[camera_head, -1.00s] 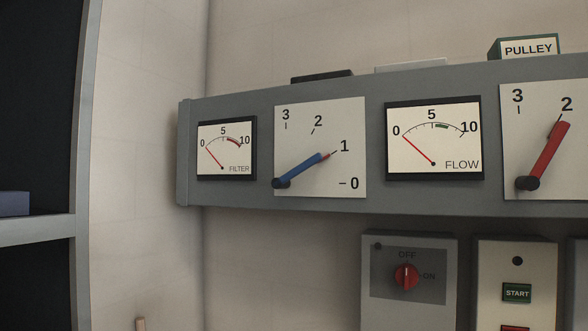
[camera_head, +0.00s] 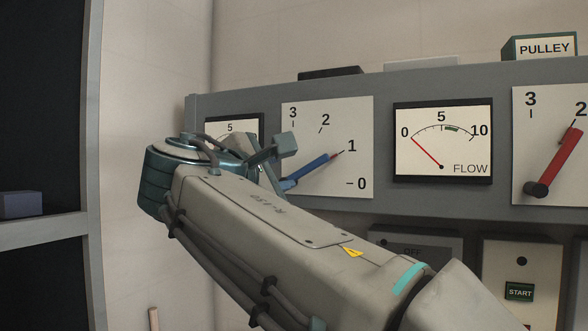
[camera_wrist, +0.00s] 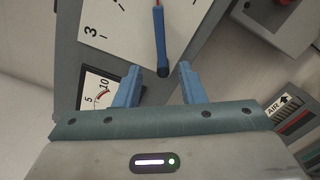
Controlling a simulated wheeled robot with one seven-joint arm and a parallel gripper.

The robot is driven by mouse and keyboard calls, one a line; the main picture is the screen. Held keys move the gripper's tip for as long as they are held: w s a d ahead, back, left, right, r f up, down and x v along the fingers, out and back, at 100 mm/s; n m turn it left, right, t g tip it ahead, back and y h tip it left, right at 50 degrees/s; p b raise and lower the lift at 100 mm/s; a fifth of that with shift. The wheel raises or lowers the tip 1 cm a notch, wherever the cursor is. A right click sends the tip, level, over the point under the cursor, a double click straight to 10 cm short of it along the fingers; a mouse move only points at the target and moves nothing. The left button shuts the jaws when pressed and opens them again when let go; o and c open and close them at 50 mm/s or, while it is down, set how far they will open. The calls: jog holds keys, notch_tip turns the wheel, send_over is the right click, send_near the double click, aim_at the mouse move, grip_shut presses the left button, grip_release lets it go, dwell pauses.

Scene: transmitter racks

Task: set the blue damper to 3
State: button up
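The blue damper lever (camera_head: 308,171) is on a white dial plate (camera_head: 355,125) marked 0 to 3, and its tip points at 1. Its pivot end is hidden behind my arm in the head view. In the wrist view the blue lever (camera_wrist: 159,40) runs from the top down to its dark pivot, which lies just beyond and between my fingertips. My gripper (camera_wrist: 158,78) is open, with one blue finger on each side of that line and nothing held. In the head view my gripper (camera_head: 272,150) is in front of the plate's left edge, partly hidden by my wrist.
A red lever (camera_head: 560,160) on another dial stands at the right, pointing at 2. The FLOW gauge (camera_head: 443,145) lies between the dials. My arm covers most of the FILTER gauge (camera_head: 230,128). Switch boxes, including a START box (camera_head: 519,291), are below.

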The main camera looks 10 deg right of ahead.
aim_at(304, 170)
jog(key=p+x, duration=0.2)
jog(key=x, duration=1)
jog(key=shift+p, duration=0.35)
grip_shut()
